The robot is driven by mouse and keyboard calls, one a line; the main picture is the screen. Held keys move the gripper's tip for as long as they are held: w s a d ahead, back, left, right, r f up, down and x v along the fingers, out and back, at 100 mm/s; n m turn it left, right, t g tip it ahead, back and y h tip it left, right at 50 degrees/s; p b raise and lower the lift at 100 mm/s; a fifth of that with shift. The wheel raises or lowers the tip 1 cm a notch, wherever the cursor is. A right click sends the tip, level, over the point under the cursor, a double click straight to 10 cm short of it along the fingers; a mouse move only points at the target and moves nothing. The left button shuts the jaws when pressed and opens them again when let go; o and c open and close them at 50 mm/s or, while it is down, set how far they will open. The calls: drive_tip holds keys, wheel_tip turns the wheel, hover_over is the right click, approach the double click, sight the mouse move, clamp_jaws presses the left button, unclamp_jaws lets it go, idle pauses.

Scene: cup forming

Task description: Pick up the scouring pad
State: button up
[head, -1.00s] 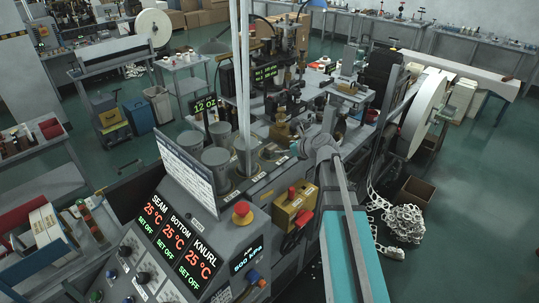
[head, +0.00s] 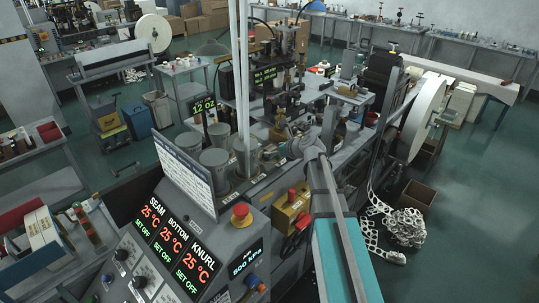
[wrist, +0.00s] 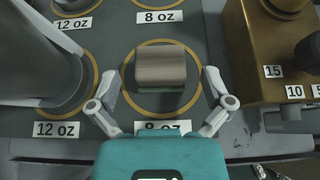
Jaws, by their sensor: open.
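The scouring pad (wrist: 161,68) shows in the wrist view as a small block with a brown-grey top and a green lower edge. It sits inside a yellow ring (wrist: 125,84) marked 8 oz on the grey deck. My gripper (wrist: 162,84) is open, with one finger to the left of the pad and one to the right. Clear gaps show on both sides, so neither finger appears to touch it. In the head view my gripper (head: 296,139) is over the machine deck beside the cups, and I cannot make out the pad there.
A large grey cup (wrist: 40,62) stands close on the left, in a 12 oz ring. A brass block (wrist: 262,50) with number labels stands close on the right. In the head view, grey cups (head: 214,166) and upright posts (head: 243,80) stand left of my gripper.

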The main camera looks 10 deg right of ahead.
drive_tip(key=shift+b+x, duration=0.3)
drive_tip(key=shift+x, duration=0.8)
drive_tip(key=c, duration=1.1)
